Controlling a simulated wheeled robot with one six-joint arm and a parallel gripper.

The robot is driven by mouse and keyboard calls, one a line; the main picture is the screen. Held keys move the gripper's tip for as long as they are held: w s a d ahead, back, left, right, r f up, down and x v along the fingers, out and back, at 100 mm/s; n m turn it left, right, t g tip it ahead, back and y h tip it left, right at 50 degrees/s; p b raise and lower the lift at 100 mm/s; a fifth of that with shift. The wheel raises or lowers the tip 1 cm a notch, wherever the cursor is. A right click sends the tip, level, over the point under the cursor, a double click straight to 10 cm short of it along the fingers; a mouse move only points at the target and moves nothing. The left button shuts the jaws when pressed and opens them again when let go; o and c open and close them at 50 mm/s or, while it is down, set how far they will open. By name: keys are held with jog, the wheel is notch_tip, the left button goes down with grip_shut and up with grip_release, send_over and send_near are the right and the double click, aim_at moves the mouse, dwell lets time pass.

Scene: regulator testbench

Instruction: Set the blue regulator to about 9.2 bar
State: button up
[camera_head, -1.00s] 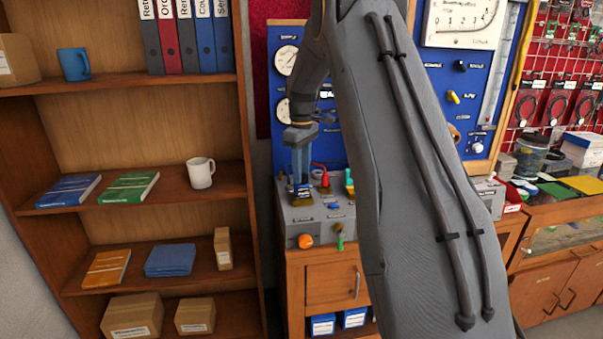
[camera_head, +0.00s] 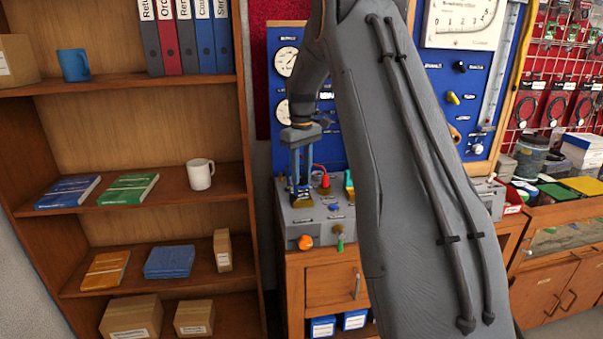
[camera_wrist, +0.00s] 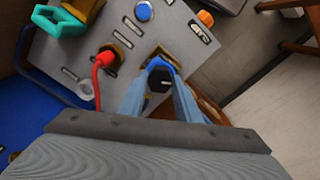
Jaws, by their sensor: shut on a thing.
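The blue regulator's knob (camera_wrist: 161,64) shows between my fingertips in the wrist view, its blue rim and dark centre partly covered by the fingers. My gripper (camera_wrist: 159,80) points down and is shut on this knob. In the head view my gripper (camera_head: 301,190) stands over the left part of the grey bench unit (camera_head: 325,222), and the knob is hardly visible there. Two round white gauges hang on the blue panel, an upper one (camera_head: 286,61) and a lower one (camera_head: 283,112) partly behind my arm. Their readings are too small to tell.
A red fitting with a red hose (camera_wrist: 104,60) is close beside my fingers. A teal handle (camera_wrist: 60,20), a blue button (camera_wrist: 143,11) and an orange knob (camera_wrist: 205,18) are also on the unit. A wooden shelf (camera_head: 120,88) stands left. My arm hides much of the panel.

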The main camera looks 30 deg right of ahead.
aim_at(301, 177)
jog(key=o, duration=1.1)
jog(key=shift+c, duration=0.2)
jog(key=shift+r+b, duration=1.25)
jog(key=shift+r, duration=2.7)
jog(key=s+a+f+m, duration=0.1)
jog(key=s+a+f, duration=0.4)
jog(key=s, duration=0.5)
jog(key=s+a+f+m+t, duration=0.1)
jog(key=s+a+f, duration=0.4)
jog(key=s+a, duration=0.3)
jog(key=s+a+f+m, duration=0.1)
jog(key=s+a+f, duration=0.5)
jog(key=s, duration=0.7)
jog(key=shift+s+a, duration=0.3)
jog(key=shift+s, duration=0.1)
